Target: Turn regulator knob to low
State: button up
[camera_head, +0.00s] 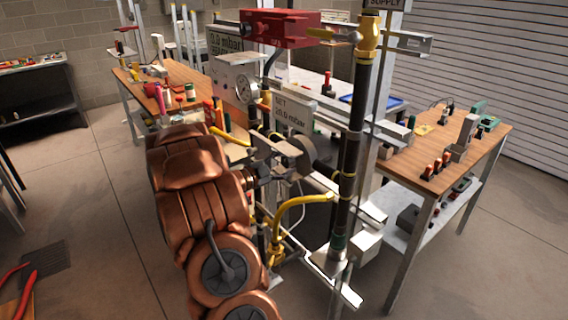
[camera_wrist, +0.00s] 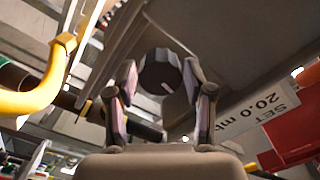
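A dark, faceted regulator knob (camera_wrist: 158,68) with a small pale mark on its lower right edge is near the middle of the wrist view. My gripper (camera_wrist: 160,75) is open, with one finger on each side of the knob. Small gaps seem to show between the fingertips and the knob, so I cannot make out firm contact. A "SET 20.0 mbar" sign (camera_wrist: 262,108) is to the right of the knob. In the head view the sign (camera_head: 292,113) stands above the grey round regulator (camera_head: 302,155).
A yellow bent pipe (camera_wrist: 45,85) is close on the left in the wrist view. In the head view, a dark vertical pipe (camera_head: 352,150), a yellow hose (camera_head: 300,202) and a gauge box (camera_head: 235,80) crowd the rig. Benches stand behind and at right (camera_head: 483,155).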

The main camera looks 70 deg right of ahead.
jog(key=c, duration=0.8)
jog(key=shift+n+p, duration=0.3)
jog(key=shift+n, duration=0.3)
jog(key=o, duration=0.9)
jog(key=shift+v, duration=6.05)
